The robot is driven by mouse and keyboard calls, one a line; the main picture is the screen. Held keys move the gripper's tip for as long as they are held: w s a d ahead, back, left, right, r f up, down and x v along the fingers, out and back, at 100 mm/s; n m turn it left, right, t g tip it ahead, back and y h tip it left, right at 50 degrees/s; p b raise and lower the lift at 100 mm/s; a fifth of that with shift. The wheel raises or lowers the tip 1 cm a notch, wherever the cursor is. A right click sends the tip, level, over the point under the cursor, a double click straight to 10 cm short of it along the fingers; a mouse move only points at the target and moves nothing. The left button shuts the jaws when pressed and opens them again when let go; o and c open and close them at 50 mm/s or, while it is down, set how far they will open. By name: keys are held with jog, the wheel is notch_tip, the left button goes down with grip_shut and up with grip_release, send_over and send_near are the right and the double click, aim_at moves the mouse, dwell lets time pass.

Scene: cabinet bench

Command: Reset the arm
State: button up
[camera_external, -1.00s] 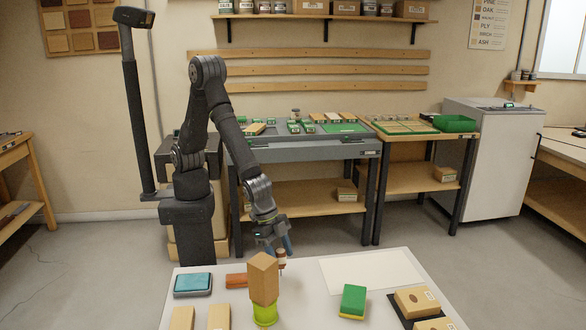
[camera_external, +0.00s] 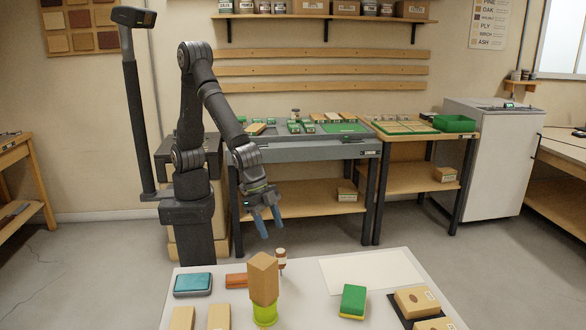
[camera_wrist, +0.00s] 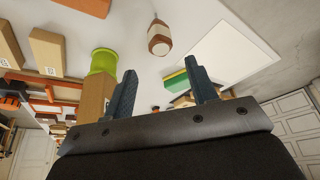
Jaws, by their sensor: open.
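My gripper (camera_external: 266,222) is raised above and behind the far edge of the white table (camera_external: 300,275). Its two blue fingers are apart with nothing between them. In the wrist view the open fingers (camera_wrist: 160,90) also show, with the table surface beyond them. A small brown and white bottle (camera_external: 281,260) stands on the table below my gripper, apart from it; it also shows in the wrist view (camera_wrist: 159,38).
On the table are a tall wooden block (camera_external: 264,278) on a lime-green base (camera_external: 265,314), a teal pad (camera_external: 193,283), an orange-brown block (camera_external: 237,280), a green and yellow sponge (camera_external: 353,300), a white sheet (camera_external: 371,270) and tan blocks (camera_external: 417,302). Benches stand behind.

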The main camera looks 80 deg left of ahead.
jog(key=x, duration=0.9)
jog(key=shift+f, duration=0.25)
jog(key=shift+w+d+r, duration=0.15)
notch_tip(320, 180, up, 4)
jog(key=shift+f, duration=0.1)
jog(key=s+r, duration=0.7)
jog(key=s, duration=0.5)
send_over(280, 250)
jog(key=d, duration=0.3)
jog(key=w+a+f, duration=0.1)
jog(key=w+f, duration=0.1)
jog(key=w, duration=0.8)
jog(key=w+a+f+n, duration=0.1)
jog(key=w+a+f, duration=0.1)
jog(key=w, duration=0.9)
jog(key=shift+w+f, duration=0.25)
jog(key=shift+w, duration=0.05)
